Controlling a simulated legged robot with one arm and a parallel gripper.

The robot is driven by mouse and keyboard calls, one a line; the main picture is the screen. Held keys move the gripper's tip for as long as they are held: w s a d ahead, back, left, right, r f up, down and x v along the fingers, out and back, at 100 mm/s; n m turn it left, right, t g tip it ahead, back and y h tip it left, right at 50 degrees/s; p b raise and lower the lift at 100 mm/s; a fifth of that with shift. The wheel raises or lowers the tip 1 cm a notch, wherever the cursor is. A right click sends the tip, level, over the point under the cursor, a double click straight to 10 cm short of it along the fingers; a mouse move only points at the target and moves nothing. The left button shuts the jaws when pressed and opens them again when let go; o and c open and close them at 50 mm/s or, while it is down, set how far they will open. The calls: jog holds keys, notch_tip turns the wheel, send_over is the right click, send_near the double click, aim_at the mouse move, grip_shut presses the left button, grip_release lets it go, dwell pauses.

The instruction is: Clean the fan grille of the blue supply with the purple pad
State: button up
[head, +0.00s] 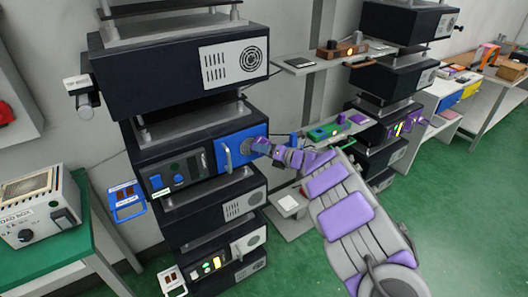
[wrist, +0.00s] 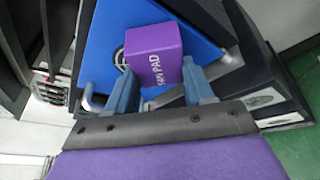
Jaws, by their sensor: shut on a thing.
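The blue supply (head: 229,136) sits in the middle of the left rack, with a blue front panel and a pale handle. It also fills the upper wrist view (wrist: 97,55). My gripper (head: 262,147) reaches its right part from the right. In the wrist view my gripper (wrist: 161,82) is shut on the purple pad (wrist: 155,48), which has "FAN PAD" lettering. The pad is in front of the fan grille (wrist: 119,59), with only the grille's left edge showing. I cannot tell whether pad and grille touch.
Dark supplies with pale panels (head: 233,60) stand above and below in the rack. A handle (wrist: 90,100) projects from the blue panel close to the left finger. A shelf (head: 320,62) and a second rack stand to the right. Green floor (head: 460,200) is open at the right.

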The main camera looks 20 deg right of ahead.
jog(key=shift+s+a+r, duration=0.1)
jog(key=shift+s+a, duration=0.15)
jog(key=shift+a, duration=0.8)
jog(key=shift+s+a+r, duration=0.1)
jog(key=shift+s+a, duration=0.15)
jog(key=shift+a, duration=0.75)
jog(key=shift+s+a+f, duration=0.1)
jog(key=shift+s+a, duration=0.05)
jog(key=shift+a, duration=0.3)
jog(key=shift+s+a+f, duration=0.1)
jog(key=shift+s+a, duration=0.05)
jog(key=shift+a, duration=0.25)
jog(key=shift+s+a+r, duration=0.1)
jog(key=shift+s+a, duration=0.1)
jog(key=shift+a, duration=0.3)
jog(key=shift+s+a, duration=0.15)
jog(key=shift+a, duration=0.35)
jog(key=shift+s+d, duration=0.1)
jog(key=shift+s+d, duration=0.1)
jog(key=shift+s, duration=0.1)
jog(key=shift+s+d, duration=0.3)
jog(key=shift+s, duration=0.55)
jog(key=shift+s+d, duration=0.25)
jog(key=shift+s, duration=0.6)
jog(key=shift+s+d, duration=0.3)
jog(key=shift+s, duration=0.55)
jog(key=shift+s, duration=0.1)
